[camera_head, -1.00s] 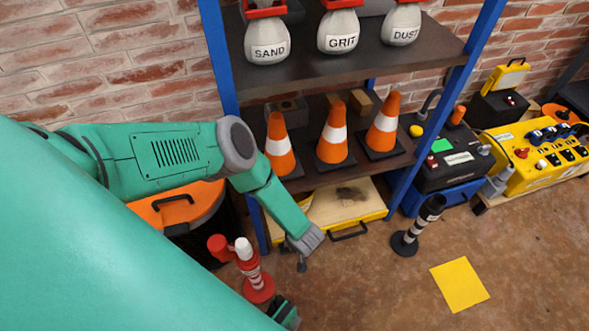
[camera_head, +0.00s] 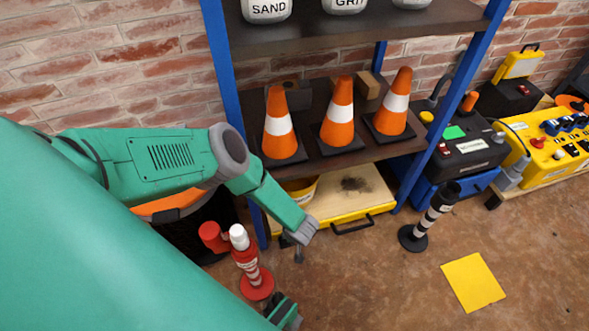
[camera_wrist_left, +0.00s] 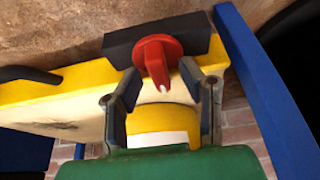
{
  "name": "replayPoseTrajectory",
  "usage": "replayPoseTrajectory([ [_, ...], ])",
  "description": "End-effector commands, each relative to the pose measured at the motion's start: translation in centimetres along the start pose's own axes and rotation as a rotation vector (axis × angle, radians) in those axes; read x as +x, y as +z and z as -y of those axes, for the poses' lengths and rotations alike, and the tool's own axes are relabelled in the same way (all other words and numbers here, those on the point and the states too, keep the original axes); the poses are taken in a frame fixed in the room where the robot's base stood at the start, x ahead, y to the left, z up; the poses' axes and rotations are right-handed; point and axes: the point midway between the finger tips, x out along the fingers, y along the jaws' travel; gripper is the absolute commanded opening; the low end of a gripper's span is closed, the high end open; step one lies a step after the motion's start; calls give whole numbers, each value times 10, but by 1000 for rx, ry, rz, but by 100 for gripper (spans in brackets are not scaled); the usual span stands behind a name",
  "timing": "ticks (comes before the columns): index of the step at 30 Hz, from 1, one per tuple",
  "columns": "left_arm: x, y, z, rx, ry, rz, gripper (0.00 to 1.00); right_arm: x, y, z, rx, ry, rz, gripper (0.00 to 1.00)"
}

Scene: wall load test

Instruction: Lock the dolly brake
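The dolly is a low wooden platform with a yellow rim (camera_head: 362,219) and a black handle, under the bottom shelf. In the left wrist view its yellow edge (camera_wrist_left: 85,78) carries a black block with a red lever (camera_wrist_left: 155,60), seemingly the brake. My left gripper (camera_head: 298,252) is at the dolly's front left corner; it hides the lever in the head view. In the wrist view my left gripper (camera_wrist_left: 165,92) is open, with its fingers on either side below the lever. Contact with the lever cannot be told.
A blue-framed shelf (camera_head: 222,80) with several orange cones stands over the dolly. A red and white post (camera_head: 247,262) stands close to my left forearm. A black and white post (camera_head: 430,222) stands right. The floor around a yellow square (camera_head: 472,282) is clear.

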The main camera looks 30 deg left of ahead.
Motion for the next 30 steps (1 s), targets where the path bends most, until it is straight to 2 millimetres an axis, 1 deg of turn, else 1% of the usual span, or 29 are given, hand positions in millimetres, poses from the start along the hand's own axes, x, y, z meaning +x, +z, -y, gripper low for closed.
replayPoseTrajectory([
  [3,0,0,0,0,0,0,34,0,0,0,0,0,0,0],
  [5,0,0,0,0,0,0,13,0,0,0,0,0,0,0],
  [6,0,0,0,0,0,0,0,0,0,0,0,0,0,0],
  [14,0,0,0,-4,-2,0,0,0,0,0,0,0,0,0],
  [20,1,1,-1,-49,-20,1,0,4,0,0,0,0,0,0],
  [26,1,1,-2,-162,-66,1,0,12,0,0,0,0,0,0],
  [30,1,1,-2,-275,-113,0,0,16,1,0,0,0,0,0],
])
